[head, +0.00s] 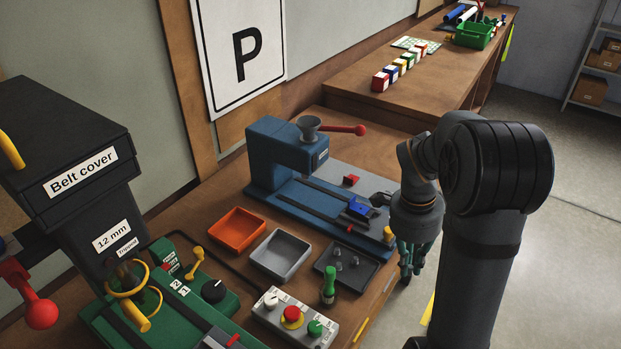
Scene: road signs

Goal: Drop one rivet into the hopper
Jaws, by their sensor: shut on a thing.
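The hopper (309,125) is a small grey funnel on top of the blue press (275,150), with a red-knobbed lever beside it. Grey rivets (339,266) stand in a dark tray (328,280) near the bench's right edge. My gripper (406,278) points down to the right of this tray, by the bench edge, lower right of the hopper and well apart from it. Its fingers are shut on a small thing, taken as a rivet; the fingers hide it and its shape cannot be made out.
An orange tray (237,231) and an empty grey tray (281,255) lie left of the rivet tray. A green-handled tool (328,287) stands upright near the control box (296,317). A green machine with a dark belt cover (75,160) fills the left. Floor is open at right.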

